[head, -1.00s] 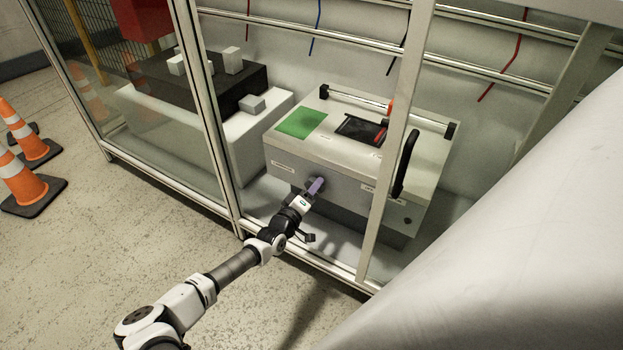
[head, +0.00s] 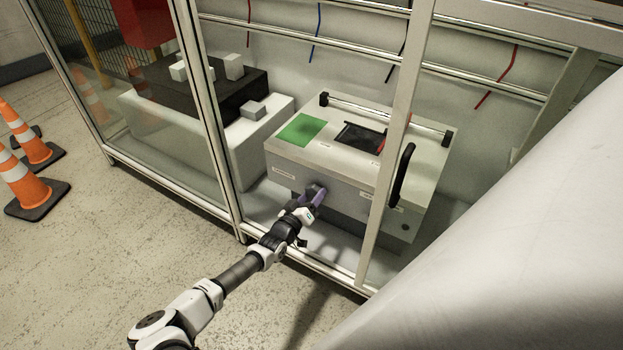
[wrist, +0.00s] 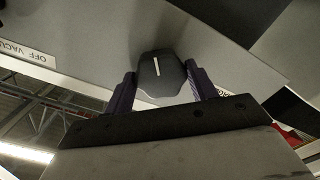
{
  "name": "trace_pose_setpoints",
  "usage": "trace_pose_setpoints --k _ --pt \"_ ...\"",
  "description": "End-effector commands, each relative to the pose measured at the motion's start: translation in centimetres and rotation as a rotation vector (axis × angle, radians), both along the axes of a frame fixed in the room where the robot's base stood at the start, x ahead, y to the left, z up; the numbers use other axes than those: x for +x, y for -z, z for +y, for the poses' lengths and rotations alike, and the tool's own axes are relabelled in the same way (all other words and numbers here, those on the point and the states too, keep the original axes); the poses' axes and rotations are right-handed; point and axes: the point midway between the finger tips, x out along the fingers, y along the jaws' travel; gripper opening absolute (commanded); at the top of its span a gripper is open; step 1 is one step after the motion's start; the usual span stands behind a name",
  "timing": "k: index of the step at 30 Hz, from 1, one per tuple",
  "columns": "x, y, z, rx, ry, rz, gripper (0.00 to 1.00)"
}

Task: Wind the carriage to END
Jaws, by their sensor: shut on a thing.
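A pale machine box (head: 330,160) stands inside the framed enclosure. A light rail (head: 355,108) runs along the back of its top between black end blocks (head: 446,138). No carriage shows on the visible rail; an upright post hides part of it. My gripper (head: 318,193) is at the box's front face. In the wrist view, my gripper (wrist: 160,84) is shut on a dark knob (wrist: 161,66) with a white line, one purple finger on each side. The knob is mostly covered in the head view.
The enclosure post (head: 397,130) crosses in front of the box. A black handle (head: 403,175) stands at its right front. A green panel (head: 300,129) and a dark window (head: 360,136) are on top. Orange cones (head: 28,185) stand on the floor at left.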

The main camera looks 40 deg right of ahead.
Motion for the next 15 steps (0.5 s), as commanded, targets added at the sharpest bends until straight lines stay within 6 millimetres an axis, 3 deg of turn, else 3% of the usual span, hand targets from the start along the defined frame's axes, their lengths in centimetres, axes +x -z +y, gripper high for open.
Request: trace_pose_setpoints --k 6,7,11,15 --pt "0.00 -0.03 -0.02 -0.001 0.001 0.001 0.34" --pt "0.00 -0.03 -0.02 -0.001 0.001 0.001 0.59" --pt "0.00 -0.03 -0.01 -0.002 0.000 0.000 0.76" --pt "0.00 -0.03 -0.01 0.000 0.000 0.001 0.78"
